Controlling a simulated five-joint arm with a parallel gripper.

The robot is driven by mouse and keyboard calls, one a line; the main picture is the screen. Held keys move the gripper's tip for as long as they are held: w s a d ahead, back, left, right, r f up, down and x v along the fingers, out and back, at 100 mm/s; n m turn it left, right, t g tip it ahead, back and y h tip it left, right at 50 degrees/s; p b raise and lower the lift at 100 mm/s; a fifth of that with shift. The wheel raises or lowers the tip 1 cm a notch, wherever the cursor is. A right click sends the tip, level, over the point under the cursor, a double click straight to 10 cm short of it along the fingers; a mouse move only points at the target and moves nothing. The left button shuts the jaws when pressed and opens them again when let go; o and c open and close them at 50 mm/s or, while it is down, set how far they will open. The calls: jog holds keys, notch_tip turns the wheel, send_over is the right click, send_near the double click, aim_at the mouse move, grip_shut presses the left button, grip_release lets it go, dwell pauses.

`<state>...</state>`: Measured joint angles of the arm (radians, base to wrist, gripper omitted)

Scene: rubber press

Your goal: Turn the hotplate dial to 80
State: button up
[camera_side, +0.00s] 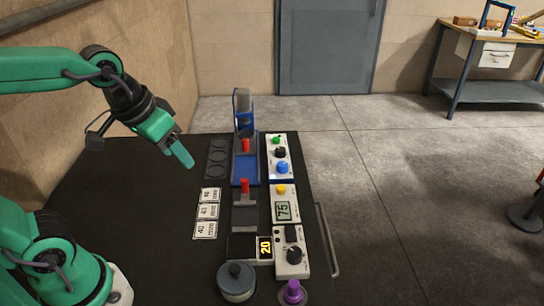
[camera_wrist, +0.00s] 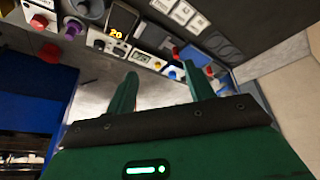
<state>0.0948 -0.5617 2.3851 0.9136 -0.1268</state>
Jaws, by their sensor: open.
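The hotplate's white control box (camera_side: 292,268) stands at the near right of the black table, with a round black dial (camera_side: 295,254) on top. Beside it an orange display (camera_side: 265,247) reads 20, next to a dark plate (camera_side: 241,247). In the wrist view the dial (camera_wrist: 99,45) and the display (camera_wrist: 116,33) show at the upper left, small; the dial's pointer angle is unclear. My gripper (camera_side: 182,155) is in the air at the left, well apart from the dial. In the wrist view my gripper (camera_wrist: 160,85) is open, with nothing between its fingers.
A grey lidded pot (camera_side: 237,281) and a purple knob (camera_side: 292,291) stand at the near edge. Behind the dial are a meter (camera_side: 284,208) reading 75, a panel with coloured knobs (camera_side: 279,157) and a blue press (camera_side: 243,105).

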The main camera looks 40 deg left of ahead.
jog(key=w+d+f+g, duration=0.1)
jog(key=w+d, duration=0.4)
jog(key=n+g, duration=0.2)
jog(key=g, duration=0.2)
send_over(295, 253)
jog(key=shift+y, duration=0.3)
notch_tip(295, 253, down, 12)
jog(key=shift+f, duration=0.25)
jog(key=shift+w+d+f, duration=0.1)
jog(key=shift+d+f, duration=0.1)
jog(key=shift+d, duration=0.05)
jog(key=shift+a+f, duration=0.15)
jog(key=shift+f, duration=1.8)
jog(key=shift+a+f, duration=0.1)
jog(key=shift+f, duration=1.85)
jog(key=c, duration=1)
